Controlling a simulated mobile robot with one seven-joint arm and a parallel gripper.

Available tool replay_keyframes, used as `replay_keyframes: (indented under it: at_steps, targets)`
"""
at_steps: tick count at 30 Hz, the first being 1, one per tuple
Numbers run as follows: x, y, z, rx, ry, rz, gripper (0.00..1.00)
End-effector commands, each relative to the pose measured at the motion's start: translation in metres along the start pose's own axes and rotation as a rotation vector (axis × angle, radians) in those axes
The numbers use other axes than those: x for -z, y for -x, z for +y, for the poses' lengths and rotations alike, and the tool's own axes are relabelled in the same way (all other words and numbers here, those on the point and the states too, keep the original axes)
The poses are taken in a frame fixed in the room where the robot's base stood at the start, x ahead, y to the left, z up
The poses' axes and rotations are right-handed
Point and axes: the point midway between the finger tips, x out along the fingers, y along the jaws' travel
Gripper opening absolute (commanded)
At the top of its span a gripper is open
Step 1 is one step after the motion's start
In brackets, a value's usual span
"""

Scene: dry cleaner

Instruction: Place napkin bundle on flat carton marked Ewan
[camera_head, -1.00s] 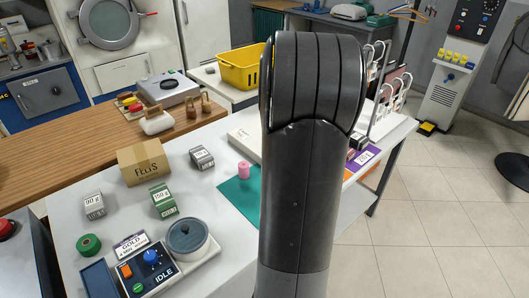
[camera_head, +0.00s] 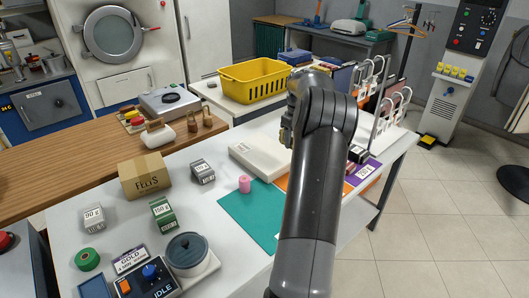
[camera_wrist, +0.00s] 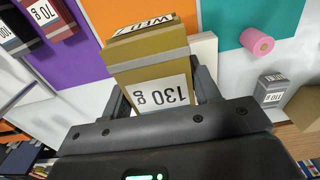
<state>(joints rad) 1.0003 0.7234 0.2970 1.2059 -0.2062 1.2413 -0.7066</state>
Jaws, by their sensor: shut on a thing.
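My gripper (camera_wrist: 160,98) is shut on a gold-brown block (camera_wrist: 148,60) with a white label reading "130 g" in the wrist view. I cannot tell whether this block is the napkin bundle. In the head view my gripper is mostly hidden by my arm, above the right part of the white table. A flat cream box (camera_head: 258,158) lies just left of my arm; its edge shows behind the held block in the wrist view (camera_wrist: 207,48). I can read no name on it.
A teal mat (camera_head: 245,216) with a pink spool (camera_head: 244,184) lies in front of the flat box. A brown carton (camera_head: 145,178) and grey block (camera_head: 202,172) stand left. A purple mat (camera_head: 368,172) and white racks (camera_head: 392,105) are right. A yellow basket (camera_head: 255,82) stands behind.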

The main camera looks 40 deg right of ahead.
Motion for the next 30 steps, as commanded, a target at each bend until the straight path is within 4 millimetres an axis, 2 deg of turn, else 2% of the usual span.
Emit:
replay_keyframes:
  at_steps: [9, 15, 22, 27, 30]
  targets:
    - [0.064, -0.042, -0.027, 0.002, 0.006, 0.001, 0.31]
    - [0.096, -0.061, -0.039, 0.0, 0.003, 0.001, 0.31]
    - [0.104, -0.073, -0.042, 0.0, 0.0, 0.0, 0.31]
    - [0.103, -0.098, -0.042, 0.002, 0.001, -0.001, 0.31]
    - [0.103, -0.106, -0.042, 0.0, 0.001, 0.0, 0.31]
